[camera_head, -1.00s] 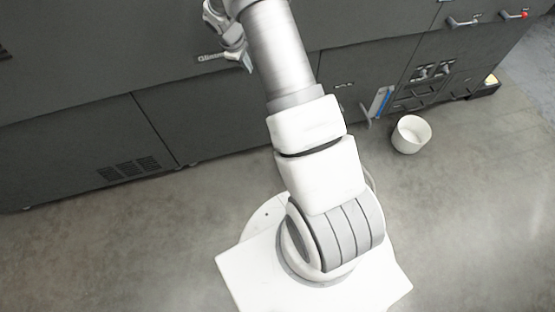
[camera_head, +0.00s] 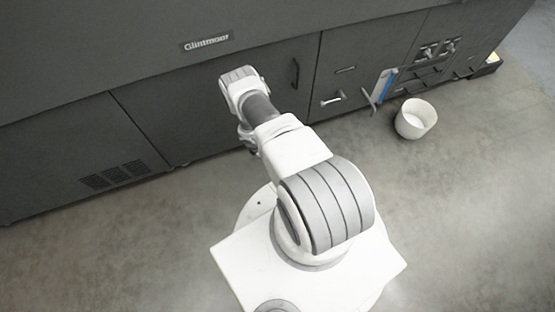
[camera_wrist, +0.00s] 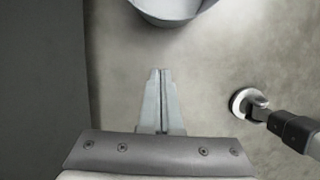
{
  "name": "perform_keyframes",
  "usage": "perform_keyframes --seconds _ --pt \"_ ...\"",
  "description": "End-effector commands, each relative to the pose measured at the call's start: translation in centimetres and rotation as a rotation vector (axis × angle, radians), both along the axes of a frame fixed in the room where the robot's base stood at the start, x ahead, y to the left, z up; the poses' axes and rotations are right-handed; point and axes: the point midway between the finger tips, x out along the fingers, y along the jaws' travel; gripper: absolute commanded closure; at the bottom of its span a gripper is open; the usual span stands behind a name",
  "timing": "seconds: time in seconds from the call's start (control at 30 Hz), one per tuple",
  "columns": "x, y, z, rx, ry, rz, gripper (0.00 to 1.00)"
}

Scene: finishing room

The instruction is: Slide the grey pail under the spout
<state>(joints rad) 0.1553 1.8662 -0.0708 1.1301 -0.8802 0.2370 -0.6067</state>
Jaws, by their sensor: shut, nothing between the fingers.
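A pale pail (camera_head: 411,129) stands on the floor at the right in the head view, a little out from the dark machine front. In the wrist view, part of a grey pail (camera_wrist: 168,13) shows at the top edge, cut off by the frame; it looks like the same one. My gripper (camera_wrist: 160,75) is shut and empty, pointing towards the pail with bare floor between them. In the head view the fingers are hidden; only my bent arm shows near the machine. I cannot make out a spout for certain.
A round pale piece on a dark rod (camera_wrist: 248,103) is at the right there. The floor (camera_head: 480,200) in front is clear.

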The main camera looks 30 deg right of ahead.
Motion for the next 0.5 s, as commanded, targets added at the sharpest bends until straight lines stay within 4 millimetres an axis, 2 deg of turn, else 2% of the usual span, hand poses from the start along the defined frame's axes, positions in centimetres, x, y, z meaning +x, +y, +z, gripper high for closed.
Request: perform_keyframes --seconds 0.07,0.27,0.5 --pt "-1.0 0.1 -1.2 0.004 0.011 0.015 1.0" --pt "-1.6 -0.1 -3.3 0.008 0.015 0.022 1.0" --pt "-1.8 -1.2 -7.9 0.009 0.014 0.019 1.0"
